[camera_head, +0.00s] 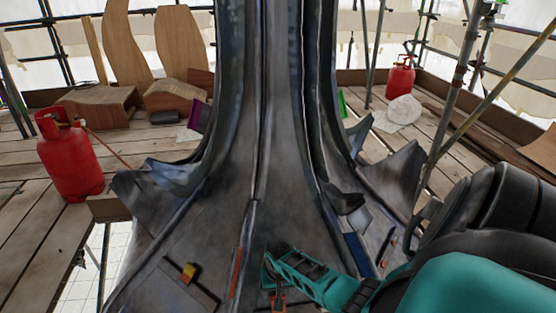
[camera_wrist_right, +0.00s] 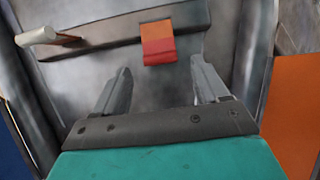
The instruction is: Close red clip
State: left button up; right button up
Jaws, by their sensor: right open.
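A red and orange clip (camera_wrist_right: 158,43) sits on a dark edge of the grey metal surface in the right wrist view, ahead of my right gripper and between the lines of its fingers. Whether the clip is open or closed is unclear. In the head view a red-orange clip (camera_head: 277,301) shows at the bottom edge, partly cut off, just below my right gripper (camera_head: 268,270). In the wrist view my right gripper (camera_wrist_right: 162,76) is open and empty, its fingers apart and short of the clip. My left gripper is out of view.
The tall dark spire (camera_head: 240,130) fills the middle. A yellow and red clip (camera_head: 188,272) sits on its lower left. A pale cylindrical peg (camera_wrist_right: 36,36) projects left of the clip. Red gas cylinders (camera_head: 70,160) (camera_head: 400,78) and scaffold poles stand around on planks.

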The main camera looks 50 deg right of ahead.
notch_tip(320, 180, up, 8)
jog(key=s+p, duration=0.1)
jog(key=p, duration=0.3)
jog(key=shift+a+r, duration=0.2)
jog(key=shift+a, duration=0.2)
